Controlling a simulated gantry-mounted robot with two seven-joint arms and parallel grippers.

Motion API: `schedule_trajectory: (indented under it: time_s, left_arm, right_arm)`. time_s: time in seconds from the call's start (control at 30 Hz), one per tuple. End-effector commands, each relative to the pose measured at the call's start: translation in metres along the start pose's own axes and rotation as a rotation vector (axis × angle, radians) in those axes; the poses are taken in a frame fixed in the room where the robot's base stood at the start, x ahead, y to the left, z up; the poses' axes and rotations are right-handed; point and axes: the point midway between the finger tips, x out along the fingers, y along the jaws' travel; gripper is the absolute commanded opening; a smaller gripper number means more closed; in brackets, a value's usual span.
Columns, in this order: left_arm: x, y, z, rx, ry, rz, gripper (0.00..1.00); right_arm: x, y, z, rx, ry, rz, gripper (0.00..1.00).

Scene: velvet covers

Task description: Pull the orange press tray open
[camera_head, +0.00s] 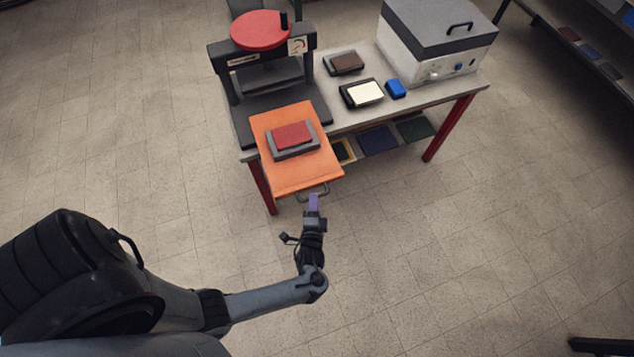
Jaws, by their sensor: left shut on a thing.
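The orange press tray (308,177) sticks out toward me from the black press (262,75) with the red round handwheel. A grey block with a red top (294,137) lies on the tray. A thin metal handle (322,191) hangs at the tray's front edge. My left gripper (313,203) is at this handle and shut on it; the fingers show purple and hide part of the handle. My right gripper is not in view.
The table (408,101) with red legs carries a grey-lidded white box (436,42), a brown-topped block (345,62), a cream-topped block (364,93) and a small blue block (396,89). Coloured sheets lie on a lower shelf. The tiled floor before the tray is clear.

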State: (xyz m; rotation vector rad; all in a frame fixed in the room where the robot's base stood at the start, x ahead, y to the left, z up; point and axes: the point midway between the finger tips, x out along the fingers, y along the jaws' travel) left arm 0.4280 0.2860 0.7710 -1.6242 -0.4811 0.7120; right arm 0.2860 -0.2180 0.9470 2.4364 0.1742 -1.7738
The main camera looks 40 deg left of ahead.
Motion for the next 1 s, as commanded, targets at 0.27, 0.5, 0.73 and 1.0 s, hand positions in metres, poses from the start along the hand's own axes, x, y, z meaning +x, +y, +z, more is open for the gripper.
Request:
schedule_trajectory:
  time_s: [0.27, 0.5, 0.73, 1.0]
  left_arm:
    - [-0.0102, 0.0014, -0.0014, -0.003, -0.007, -0.001, 0.0]
    - [-0.0107, 0.0017, -0.0012, -0.004, -0.008, -0.002, 0.0]
    - [-0.0104, 0.0018, -0.0009, -0.003, -0.009, -0.001, 0.28]
    - [-0.0103, 0.0021, -0.0008, -0.003, -0.008, 0.0, 0.4]
  right_arm:
    - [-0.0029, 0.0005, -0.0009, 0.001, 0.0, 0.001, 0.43]
    - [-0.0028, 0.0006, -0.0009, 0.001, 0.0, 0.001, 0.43]
    - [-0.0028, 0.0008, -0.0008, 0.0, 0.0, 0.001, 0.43]
    - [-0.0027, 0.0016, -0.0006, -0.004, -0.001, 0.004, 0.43]
